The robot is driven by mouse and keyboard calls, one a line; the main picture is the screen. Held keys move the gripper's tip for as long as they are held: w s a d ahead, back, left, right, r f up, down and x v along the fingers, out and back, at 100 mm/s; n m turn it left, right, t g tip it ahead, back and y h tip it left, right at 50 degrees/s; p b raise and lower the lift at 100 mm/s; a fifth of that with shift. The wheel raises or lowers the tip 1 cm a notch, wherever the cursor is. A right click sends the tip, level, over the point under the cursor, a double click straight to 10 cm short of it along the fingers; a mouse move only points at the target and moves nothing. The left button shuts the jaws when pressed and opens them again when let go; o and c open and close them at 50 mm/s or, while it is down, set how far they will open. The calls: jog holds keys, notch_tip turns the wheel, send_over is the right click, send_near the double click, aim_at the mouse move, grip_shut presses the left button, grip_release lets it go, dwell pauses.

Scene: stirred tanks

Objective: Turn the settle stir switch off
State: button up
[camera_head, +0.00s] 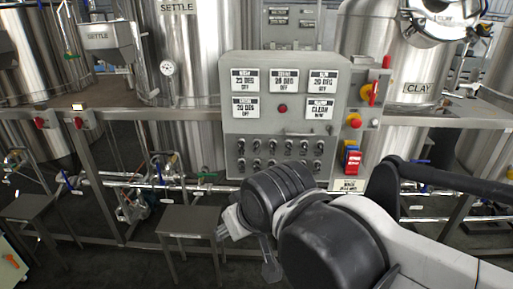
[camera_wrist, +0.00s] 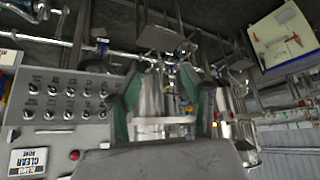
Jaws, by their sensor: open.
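The grey control panel (camera_head: 285,105) stands in the middle of the head view, with two rows of small black knob switches (camera_head: 278,155) along its bottom. In the wrist view the panel (camera_wrist: 65,140) appears upside down at the left, with its switches (camera_wrist: 70,95) showing. The labels beside the switches are too small to read, so I cannot tell which is the settle stir switch or its position. My gripper (camera_head: 247,247) is below and left of the switch rows, apart from the panel. In the wrist view its fingers (camera_wrist: 160,88) are spread and empty.
Steel tanks stand behind the panel, one marked SETTLE (camera_head: 177,40) and another marked CLAY (camera_head: 415,70). A red-handled yellow switch (camera_head: 371,93) is on the panel's right side. A metal rail (camera_head: 150,114) runs across the front. Small steel stands (camera_head: 188,220) and pipes are at the lower left.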

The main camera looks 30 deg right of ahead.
jog(key=w+d+f+t+h+b, duration=0.2)
jog(key=w+d+h, duration=0.4)
jog(key=w+d, duration=0.4)
jog(key=n+t+h+b, duration=0.3)
jog(key=n+t+h, duration=0.1)
jog(key=n+t, duration=0.1)
send_near(257, 147)
jog(key=b+x, duration=0.1)
jog(key=x, duration=0.8)
jog(key=shift+w+d+b, duration=0.2)
jog(key=shift+w+b, duration=0.15)
jog(key=shift+b, duration=0.05)
grip_shut()
